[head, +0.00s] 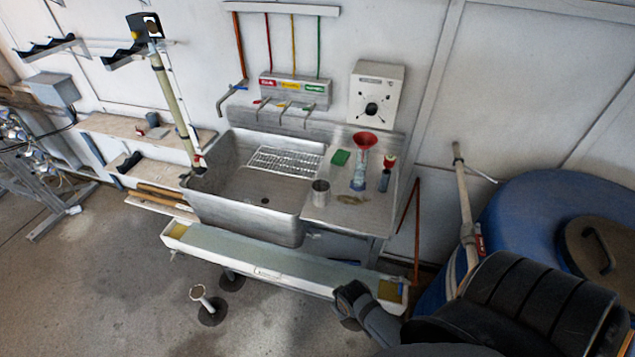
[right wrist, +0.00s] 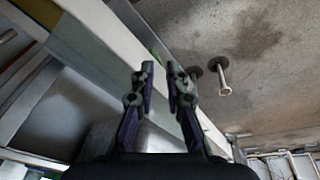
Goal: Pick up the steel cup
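The steel cup (head: 320,193) stands upright on the steel drainboard (head: 345,215), just right of the sink basin, in the head view. My right arm comes in from the lower right of the head view, below and to the right of the cup and apart from it. My right gripper (right wrist: 160,74) shows in the right wrist view, with a gap between its fingertips and nothing in it. I cannot make out the cup in the right wrist view. My left gripper is not in view.
A red funnel (head: 364,140), a green sponge (head: 340,157) and small bottles stand behind the cup. The sink (head: 235,195) lies to its left. A long trough (head: 260,265) runs in front. A blue barrel (head: 530,215) stands at the right.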

